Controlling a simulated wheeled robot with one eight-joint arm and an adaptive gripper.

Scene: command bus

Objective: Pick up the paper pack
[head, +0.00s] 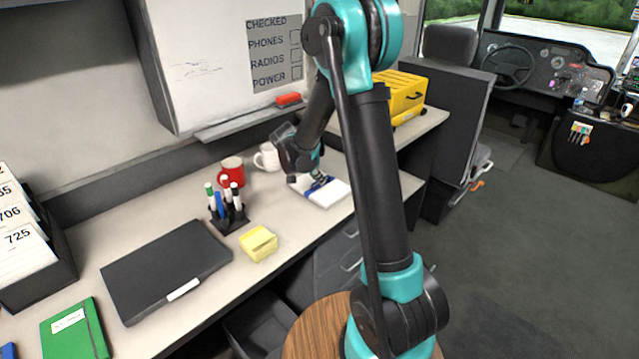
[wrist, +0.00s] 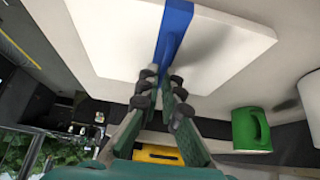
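The paper pack (head: 328,194) is a flat white block with a blue band around it. It lies on the desk towards the right, partly hidden by my gripper. In the wrist view the pack (wrist: 115,40) fills the upper middle, with its blue band running down towards the fingers. My gripper (wrist: 162,82) is at the pack's edge, its two fingertips apart on either side of the band's line. A gap shows between them. I cannot tell whether the fingertips touch the pack. In the head view my gripper (head: 318,177) is at the pack's far side.
A white mug (head: 267,157) and a red mug (head: 231,172) stand left of the pack. A pen holder (head: 230,218), yellow notes (head: 258,244) and a black laptop (head: 165,268) lie nearer. A yellow case (head: 402,95) stands behind. The wrist view shows a green mug (wrist: 243,130).

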